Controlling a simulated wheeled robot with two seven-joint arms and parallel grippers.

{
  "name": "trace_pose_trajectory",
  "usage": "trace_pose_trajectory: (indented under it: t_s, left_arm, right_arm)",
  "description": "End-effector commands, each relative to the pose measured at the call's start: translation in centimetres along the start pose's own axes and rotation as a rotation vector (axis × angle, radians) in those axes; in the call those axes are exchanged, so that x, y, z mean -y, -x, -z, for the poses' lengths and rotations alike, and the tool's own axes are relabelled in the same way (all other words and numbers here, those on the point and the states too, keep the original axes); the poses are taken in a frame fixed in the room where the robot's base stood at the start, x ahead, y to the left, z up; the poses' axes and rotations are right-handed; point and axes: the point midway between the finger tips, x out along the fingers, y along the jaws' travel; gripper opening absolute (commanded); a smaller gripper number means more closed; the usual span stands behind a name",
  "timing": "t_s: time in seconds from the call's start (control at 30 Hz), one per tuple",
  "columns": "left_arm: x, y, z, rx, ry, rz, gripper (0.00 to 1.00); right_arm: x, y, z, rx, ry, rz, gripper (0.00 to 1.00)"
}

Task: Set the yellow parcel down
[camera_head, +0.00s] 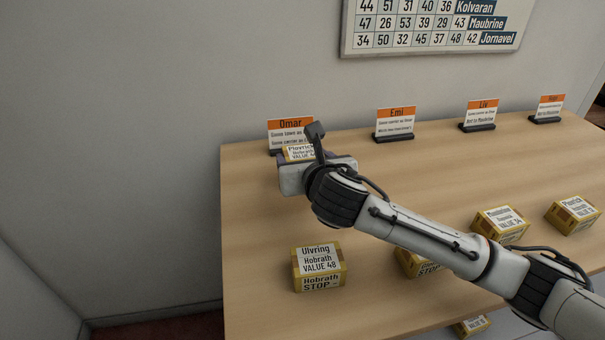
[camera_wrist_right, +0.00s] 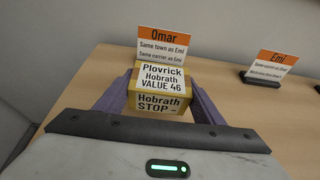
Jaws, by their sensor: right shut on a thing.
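The yellow parcel (camera_wrist_right: 158,88) has white labels reading "Plovrick Hobrath VALUE 46" and "Hobrath STOP -". My right gripper (camera_wrist_right: 160,95) is shut on it, with a purple finger on each side. In the head view the parcel (camera_head: 299,153) shows only in part above my right gripper (camera_head: 305,160). It is just in front of the orange and white "Omar" sign (camera_wrist_right: 165,47), which also shows in the head view (camera_head: 285,135). I cannot tell whether the parcel's underside touches the counter. My left gripper is not in view.
Signs for Emi (camera_head: 395,124), Liv (camera_head: 480,114) and another name stand along the back of the counter (camera_head: 250,215). An Ulvring parcel (camera_head: 319,268) lies at the front left. Several other yellow parcels lie right, some partly behind my arm.

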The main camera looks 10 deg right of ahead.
Motion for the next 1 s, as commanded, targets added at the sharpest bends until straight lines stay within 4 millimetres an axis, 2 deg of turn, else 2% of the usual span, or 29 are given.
trace_pose_trajectory:
  t_s: [0.3, 0.67, 0.7, 0.8, 1.0]
  left_arm:
    - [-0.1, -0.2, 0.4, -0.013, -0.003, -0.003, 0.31]
    - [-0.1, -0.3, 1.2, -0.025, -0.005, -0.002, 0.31]
    - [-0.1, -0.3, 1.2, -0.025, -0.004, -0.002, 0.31]
    - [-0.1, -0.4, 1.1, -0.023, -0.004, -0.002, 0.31]
    - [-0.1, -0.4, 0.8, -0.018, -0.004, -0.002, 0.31]
  right_arm:
    - [0.0, -1.4, 3.5, -0.001, 0.001, 0.0, 0.36]
    - [0.0, -1.5, 3.7, 0.002, 0.002, -0.001, 0.36]
    - [0.0, -1.6, 3.8, 0.001, 0.002, -0.001, 0.66]
    - [0.0, -1.6, 3.8, 0.001, 0.002, -0.001, 0.81]
    - [0.0, -1.6, 3.8, 0.001, 0.001, -0.001, 0.81]
